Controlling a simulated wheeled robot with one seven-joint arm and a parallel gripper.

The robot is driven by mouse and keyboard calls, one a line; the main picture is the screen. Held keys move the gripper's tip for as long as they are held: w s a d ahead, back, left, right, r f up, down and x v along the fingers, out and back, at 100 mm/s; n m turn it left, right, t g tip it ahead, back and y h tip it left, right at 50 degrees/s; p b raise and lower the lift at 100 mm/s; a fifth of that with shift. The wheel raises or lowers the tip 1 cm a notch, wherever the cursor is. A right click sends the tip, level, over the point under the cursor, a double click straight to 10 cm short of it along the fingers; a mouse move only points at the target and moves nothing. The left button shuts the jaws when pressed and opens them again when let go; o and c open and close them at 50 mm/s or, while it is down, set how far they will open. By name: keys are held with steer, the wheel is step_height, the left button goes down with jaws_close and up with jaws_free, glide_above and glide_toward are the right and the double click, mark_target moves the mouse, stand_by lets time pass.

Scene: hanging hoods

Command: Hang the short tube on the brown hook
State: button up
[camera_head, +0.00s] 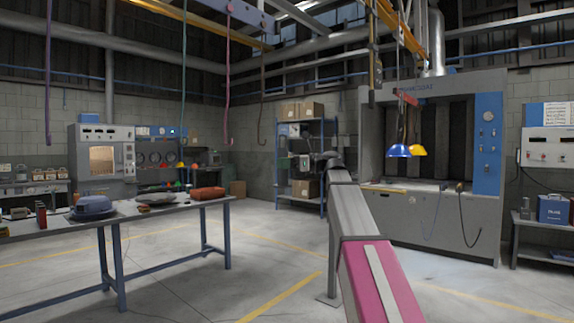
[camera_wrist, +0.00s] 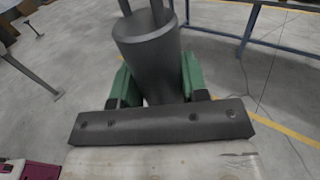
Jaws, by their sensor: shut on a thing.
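My gripper (camera_wrist: 158,78) has green fingers, and they are shut around a dark grey cylinder, the short tube (camera_wrist: 147,42), in the wrist view. Two thin dark bars rise from the tube's end and leave the top of the picture. In the head view my gripper (camera_head: 326,160) is small and dark at the far end of my outstretched arm; the tube is hard to make out there. The brown hook (camera_head: 262,110) is a thin rod with a curved lower end, hanging left of and above my gripper, apart from it.
A blue shelf rack (camera_head: 304,165) stands behind my gripper. A workbench (camera_head: 150,215) with several objects is at left. Blue and yellow hoods (camera_head: 398,151) (camera_head: 417,150) hang at right.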

steer(key=shift+w+a, duration=1.35)
steer(key=shift+a, duration=0.1)
steer(key=shift+w+a, duration=0.4)
steer(key=shift+w+a, duration=0.7)
steer(key=shift+w+a, duration=0.1)
steer(key=shift+w+a, duration=0.95)
steer(key=shift+f, duration=1.4)
stand_by(0.8)
steer(key=o, duration=1.2)
